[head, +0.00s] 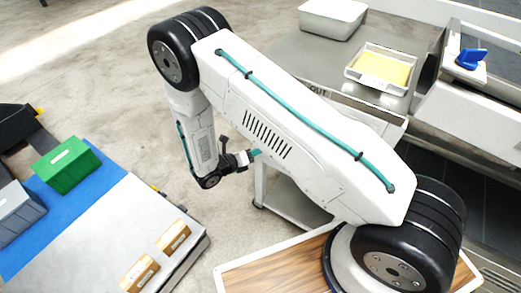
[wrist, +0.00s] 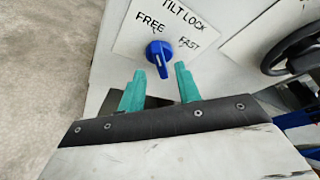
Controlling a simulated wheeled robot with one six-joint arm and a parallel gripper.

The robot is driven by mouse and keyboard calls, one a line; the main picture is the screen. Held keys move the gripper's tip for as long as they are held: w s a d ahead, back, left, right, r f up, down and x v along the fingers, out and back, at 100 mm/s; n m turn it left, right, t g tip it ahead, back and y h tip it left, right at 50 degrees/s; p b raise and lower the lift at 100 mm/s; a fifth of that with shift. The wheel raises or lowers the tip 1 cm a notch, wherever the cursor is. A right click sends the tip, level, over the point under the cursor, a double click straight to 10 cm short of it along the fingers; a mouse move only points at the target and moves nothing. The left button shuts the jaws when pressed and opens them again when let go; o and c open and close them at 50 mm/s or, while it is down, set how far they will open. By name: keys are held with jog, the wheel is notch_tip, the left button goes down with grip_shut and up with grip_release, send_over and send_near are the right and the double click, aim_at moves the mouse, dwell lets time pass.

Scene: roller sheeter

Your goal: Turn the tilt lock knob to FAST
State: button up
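The tilt lock knob (wrist: 158,55) is blue and sits on a white plate (wrist: 128,42) marked TILT LOCK in the wrist view. FREE is written to its upper left and FAST to its right. The knob's ridge runs roughly up and down in the picture, its narrow end low; which mark it is set to I cannot tell. My gripper (wrist: 160,69) is open, its teal fingers on either side of the knob's lower end, with gaps visible. Contact is not seen. In the head view my gripper (head: 255,154) is partly hidden by my arm, and I cannot make out this knob.
A black handwheel (wrist: 290,45) is at the right in the wrist view. A table with a green box (head: 66,165) stands left.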

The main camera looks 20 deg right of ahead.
jog(key=x, duration=0.2)
jog(key=shift+w+d+f, duration=0.1)
jog(key=shift+d, duration=0.2)
grip_shut()
